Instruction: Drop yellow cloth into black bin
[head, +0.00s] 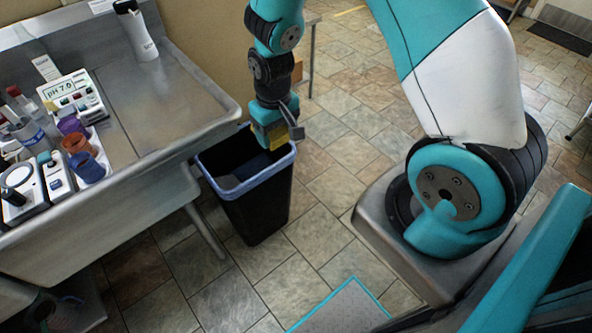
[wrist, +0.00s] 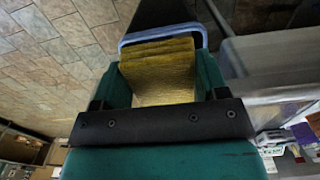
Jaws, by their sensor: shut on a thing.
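The black bin (head: 255,200) stands on the tiled floor beside the metal counter, with a pale blue liner edge around its rim. My gripper (head: 278,137) is over the bin's back right rim, pointing down. It is shut on the yellow cloth (head: 276,135), of which only a small part shows in the head view. In the wrist view the folded yellow cloth (wrist: 160,70) fills the space between the fingers. The bin's blue rim (wrist: 160,35) shows just past the cloth. The bin's inside is dark, with a greyish patch visible.
The metal counter (head: 165,100) is at the left, close to the bin. It holds a white bottle (head: 137,30), a pH meter (head: 70,95), blue and orange cups (head: 87,165) and other small items. Tiled floor (head: 330,180) is open right of the bin.

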